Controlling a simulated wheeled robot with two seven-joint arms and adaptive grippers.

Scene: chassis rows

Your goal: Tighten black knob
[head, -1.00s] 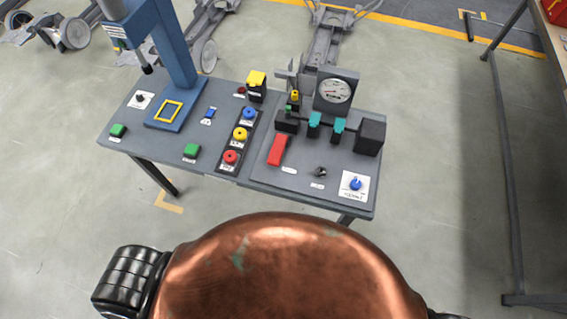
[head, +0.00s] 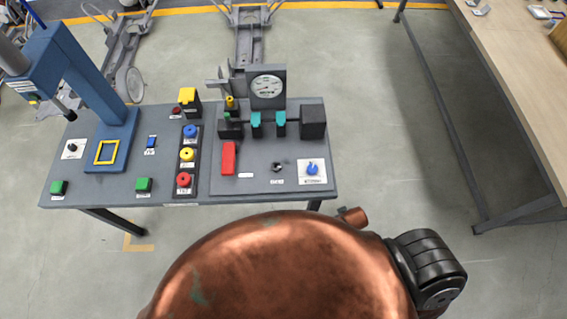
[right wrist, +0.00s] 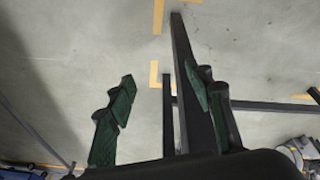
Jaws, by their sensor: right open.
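Two small black knobs show in the head view. One black knob (head: 277,166) sits on the right panel of the grey work table, between the red lever and the blue knob. The other black knob (head: 73,147) sits on a white plate at the table's far left. I cannot tell which one the task means. My right gripper (right wrist: 162,95) is open and empty in the right wrist view, with green-lined fingers apart over the floor and a dark table leg beyond. My left gripper is not in view.
The grey table (head: 110,199) also carries a blue press (head: 118,125), a red lever (head: 229,158), a blue knob (head: 312,168), coloured buttons and a dial gauge (head: 267,87). A wooden-topped bench (head: 508,60) stands at right. Open floor (head: 400,150) lies between them.

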